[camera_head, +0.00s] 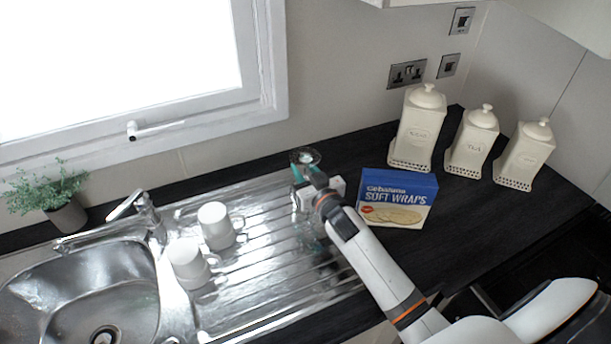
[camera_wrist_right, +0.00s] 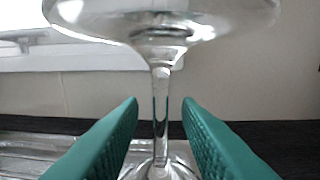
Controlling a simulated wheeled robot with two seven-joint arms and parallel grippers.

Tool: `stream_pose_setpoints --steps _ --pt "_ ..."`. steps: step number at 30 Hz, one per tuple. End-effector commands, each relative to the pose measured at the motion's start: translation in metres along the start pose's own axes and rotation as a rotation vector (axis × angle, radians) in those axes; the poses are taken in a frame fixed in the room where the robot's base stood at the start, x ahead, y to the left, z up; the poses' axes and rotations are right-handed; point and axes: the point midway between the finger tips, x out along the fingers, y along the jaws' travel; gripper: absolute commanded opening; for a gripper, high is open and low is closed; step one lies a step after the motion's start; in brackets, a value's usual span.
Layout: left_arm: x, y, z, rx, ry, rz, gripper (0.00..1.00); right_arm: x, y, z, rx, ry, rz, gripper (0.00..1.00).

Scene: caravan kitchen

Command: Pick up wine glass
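A clear wine glass (camera_head: 305,156) stands upright at the back edge of the metal drainer, partly hidden behind my right gripper in the head view. In the right wrist view its stem (camera_wrist_right: 161,110) is between the two green fingers, with the bowl above and the foot below. My right gripper (camera_wrist_right: 160,103) is open around the stem, with a visible gap on each side. It also shows in the head view (camera_head: 304,175), reaching in from the lower right. My left gripper is not in view.
Two white mugs (camera_head: 216,226) (camera_head: 187,264) stand on the drainer (camera_head: 262,215), left of my right gripper. A blue and yellow soft wraps box (camera_head: 398,198) stands close to its right. Several cream canisters (camera_head: 417,130) stand at the back right. A sink (camera_head: 85,290) and tap (camera_head: 140,210) are at left.

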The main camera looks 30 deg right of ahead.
Motion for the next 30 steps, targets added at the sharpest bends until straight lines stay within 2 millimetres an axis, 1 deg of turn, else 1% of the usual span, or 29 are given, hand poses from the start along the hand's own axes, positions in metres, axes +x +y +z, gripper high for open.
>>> stream_pose_setpoints --steps 1,3,11,15,16,17,26,29,30 --pt "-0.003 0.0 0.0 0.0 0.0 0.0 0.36 0.006 0.0 0.001 0.0 0.0 0.0 0.31" --pt "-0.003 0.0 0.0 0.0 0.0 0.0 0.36 0.011 0.0 0.0 0.0 0.001 0.0 0.31" --pt "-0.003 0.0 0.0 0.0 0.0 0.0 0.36 0.013 0.0 -0.001 0.001 0.001 0.001 0.31" --pt "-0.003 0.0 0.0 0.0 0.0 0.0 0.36 0.013 0.0 -0.001 0.0 0.001 0.0 0.08" --pt "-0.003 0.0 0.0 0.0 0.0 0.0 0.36 0.013 0.0 -0.001 0.0 0.001 0.0 0.03" --pt "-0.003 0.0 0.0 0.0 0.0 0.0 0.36 0.013 0.0 -0.001 0.0 0.001 0.0 0.0" --pt "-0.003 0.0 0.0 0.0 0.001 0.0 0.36 0.013 0.0 0.0 0.0 0.0 0.0 0.0" --pt "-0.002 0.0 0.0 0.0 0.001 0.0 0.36 0.013 0.0 0.005 -0.002 -0.003 0.001 0.0" --pt "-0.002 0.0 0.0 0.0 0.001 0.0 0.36 0.013 -0.001 0.009 -0.003 -0.003 0.0 0.0"
